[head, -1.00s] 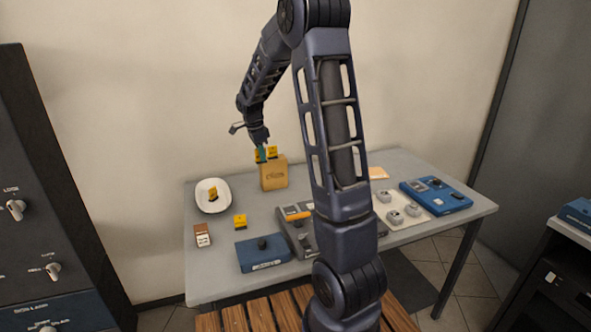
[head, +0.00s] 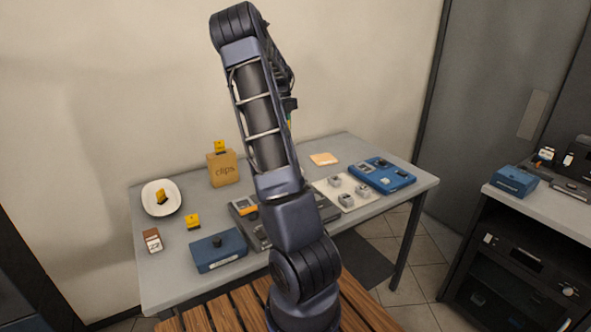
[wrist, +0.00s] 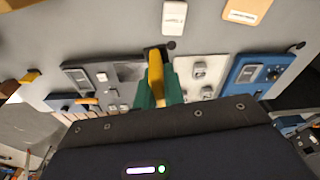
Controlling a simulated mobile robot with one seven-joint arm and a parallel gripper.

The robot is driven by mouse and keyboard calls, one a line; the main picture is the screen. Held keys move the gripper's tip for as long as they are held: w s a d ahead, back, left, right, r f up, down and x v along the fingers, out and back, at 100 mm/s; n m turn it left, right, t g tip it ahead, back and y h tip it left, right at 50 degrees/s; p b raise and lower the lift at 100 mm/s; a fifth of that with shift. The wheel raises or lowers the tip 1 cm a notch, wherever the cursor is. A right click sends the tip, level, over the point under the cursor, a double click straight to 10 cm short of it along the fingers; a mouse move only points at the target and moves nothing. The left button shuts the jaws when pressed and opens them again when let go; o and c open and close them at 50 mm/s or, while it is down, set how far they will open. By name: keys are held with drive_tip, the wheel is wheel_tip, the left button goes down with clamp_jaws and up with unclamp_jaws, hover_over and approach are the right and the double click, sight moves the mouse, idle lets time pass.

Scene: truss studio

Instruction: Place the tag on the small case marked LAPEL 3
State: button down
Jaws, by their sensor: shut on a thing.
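My gripper (wrist: 158,88) is shut on a yellow tag with a dark end (wrist: 155,72), between green fingertips in the wrist view. In the head view my arm mostly hides the gripper, high above the table. Small grey cases (head: 347,200) sit on a white mat at the table's right; they also show in the wrist view (wrist: 200,68), right of the held tag. Their markings are too small to read, so I cannot tell which is LAPEL 3. Other yellow tags are at the clips box (head: 219,146), on the white dish (head: 162,196) and on the table (head: 193,222).
The clips box (head: 223,170) stands at the back left beside the white dish (head: 150,207). A dark grey device (head: 246,209) lies mid-table, partly behind my arm. A blue case (head: 218,252) is in front, a blue device (head: 382,176) at right, an orange pad (head: 323,159) at back.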

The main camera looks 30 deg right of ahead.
drive_tip(key=d+m, duration=0.2)
drive_tip(key=d, duration=0.2)
drive_tip(key=f, duration=1.8)
drive_tip(key=shift+s+d+f, duration=0.15)
drive_tip(key=shift+s+f, duration=0.2)
drive_tip(key=shift+s, duration=0.05)
drive_tip(key=c, duration=1.5)
unclamp_jaws()
drive_tip(key=shift+f, duration=0.1)
